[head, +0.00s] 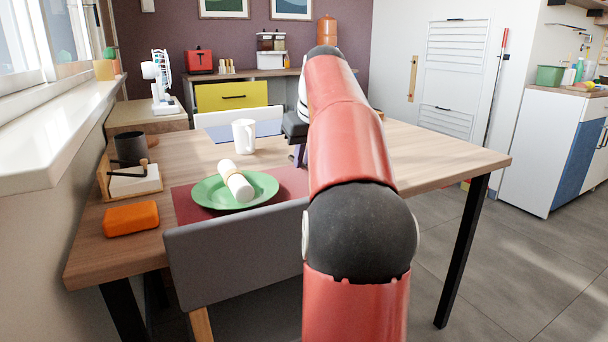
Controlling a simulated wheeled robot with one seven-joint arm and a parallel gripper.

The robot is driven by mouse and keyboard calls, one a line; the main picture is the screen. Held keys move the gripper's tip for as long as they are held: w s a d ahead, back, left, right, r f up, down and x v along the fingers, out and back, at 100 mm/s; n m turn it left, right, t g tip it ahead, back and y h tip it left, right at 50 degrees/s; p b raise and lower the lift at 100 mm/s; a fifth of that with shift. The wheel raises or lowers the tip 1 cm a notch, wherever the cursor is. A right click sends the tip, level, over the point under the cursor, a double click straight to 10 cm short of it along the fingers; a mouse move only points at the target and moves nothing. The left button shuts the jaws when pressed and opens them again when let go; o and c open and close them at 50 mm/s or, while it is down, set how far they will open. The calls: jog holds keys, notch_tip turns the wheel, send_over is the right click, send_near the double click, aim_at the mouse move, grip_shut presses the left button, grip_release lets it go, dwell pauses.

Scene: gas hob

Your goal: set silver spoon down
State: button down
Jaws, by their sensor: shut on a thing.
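My gripper (298,152) is over the wooden table (420,150), to the right of the white mug and the green plate. Most of it is hidden behind my red arm; only its dark side and part of a finger show. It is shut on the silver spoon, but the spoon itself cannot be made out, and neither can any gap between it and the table.
A green plate (205,192) with a rolled napkin (235,182) lies on a dark red placemat (290,181). A white mug (243,137) stands behind it. An orange box (131,218) is at left. A grey chair (235,245) stands in front. The table's right side looks clear.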

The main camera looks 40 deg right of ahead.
jog(key=shift+f+b, duration=0.3)
jog(key=shift+f, duration=1.05)
jog(key=c, duration=1.5)
grip_release()
jog(key=shift+f, duration=0.1)
jog(key=shift+o, duration=0.2)
jog(key=p+v, duration=0.4)
jog(key=v, duration=0.8)
